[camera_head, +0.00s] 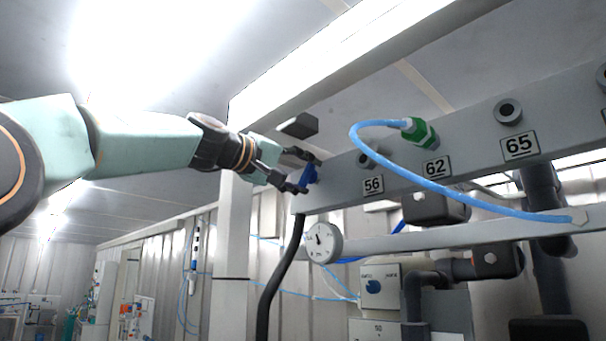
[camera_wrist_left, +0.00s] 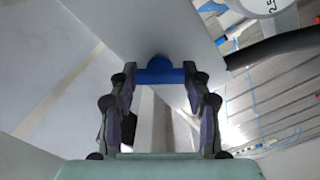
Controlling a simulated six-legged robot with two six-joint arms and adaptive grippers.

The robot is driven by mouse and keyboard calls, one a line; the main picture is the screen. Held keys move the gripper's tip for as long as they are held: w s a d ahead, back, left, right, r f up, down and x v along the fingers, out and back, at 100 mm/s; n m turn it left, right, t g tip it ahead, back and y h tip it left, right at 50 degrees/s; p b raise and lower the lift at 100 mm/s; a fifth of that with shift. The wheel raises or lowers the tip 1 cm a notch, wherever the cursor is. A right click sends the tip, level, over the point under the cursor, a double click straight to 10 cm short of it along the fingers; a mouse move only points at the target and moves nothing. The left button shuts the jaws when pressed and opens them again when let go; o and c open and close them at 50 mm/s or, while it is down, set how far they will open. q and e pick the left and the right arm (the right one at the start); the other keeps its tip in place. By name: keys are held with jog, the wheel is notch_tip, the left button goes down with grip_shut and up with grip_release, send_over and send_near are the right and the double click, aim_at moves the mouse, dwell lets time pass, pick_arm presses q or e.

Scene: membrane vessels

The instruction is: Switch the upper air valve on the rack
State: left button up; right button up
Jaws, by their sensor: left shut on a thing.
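The upper air valve has a blue handle (camera_head: 309,174) at the left end of the grey rack beam (camera_head: 460,145). My left gripper (camera_head: 304,174) is at this handle, with its dark fingers on either side of it. In the left wrist view, the blue handle (camera_wrist_left: 160,72) lies between the fingertips of my left gripper (camera_wrist_left: 160,78), which is shut on it. The fingers hide part of the handle in the head view. My right gripper is in neither view.
A green fitting (camera_head: 419,132) with a blue hose (camera_head: 450,190) sits on the beam near labels 56, 62 and 65. A round gauge (camera_head: 324,242) and a black hose (camera_head: 278,285) hang below the beam's left end. Pipes and a grey box with a blue knob (camera_head: 373,286) are lower down.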

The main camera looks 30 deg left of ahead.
pick_arm(q)
jog(key=n, duration=0.5)
jog(key=shift+w+d+f, duration=0.1)
jog(key=shift+f, duration=0.3)
jog(key=shift+n, duration=0.3)
jog(key=o, duration=1.2)
jog(key=shift+s+r, duration=0.25)
jog(key=shift+r, duration=0.05)
jog(key=shift+c, duration=0.2)
jog(key=shift+w, duration=0.1)
